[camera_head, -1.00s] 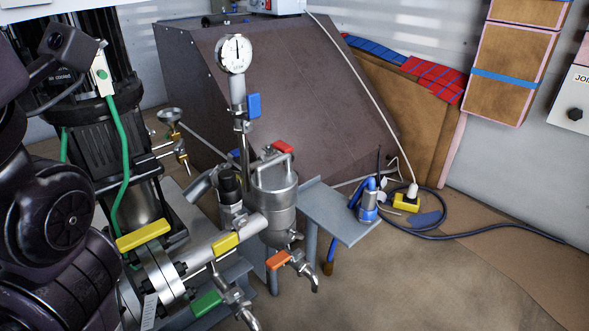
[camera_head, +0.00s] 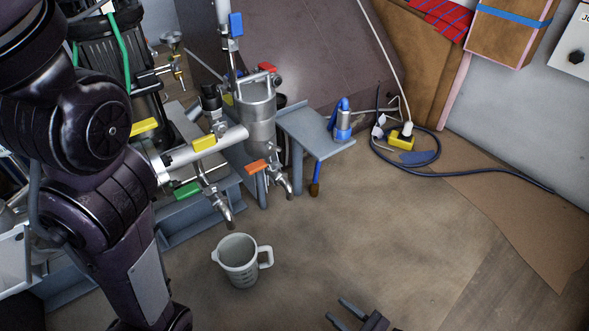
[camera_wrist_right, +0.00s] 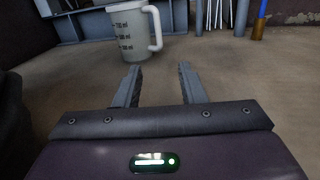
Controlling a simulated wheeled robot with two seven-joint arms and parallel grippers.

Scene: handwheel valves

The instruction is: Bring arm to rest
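My right gripper (camera_head: 358,314) shows at the bottom edge of the head view, low over the floor, to the right of and nearer than the measuring jug. In the right wrist view its two fingers (camera_wrist_right: 158,86) are apart with nothing between them. A dark arm of mine (camera_head: 95,140) comes down the left side of the head view. Its gripper is out of the picture. The valves on the pipework have yellow (camera_head: 204,142), green (camera_head: 187,190), orange (camera_head: 256,167) and red (camera_head: 266,67) handles.
A white measuring jug (camera_head: 238,262) stands upright on the floor below the pipe outlets; it also shows ahead of the gripper in the right wrist view (camera_wrist_right: 131,35). A small grey table (camera_head: 318,140) holds a blue tool. A dark cable (camera_head: 480,176) lies at right. The front right floor is clear.

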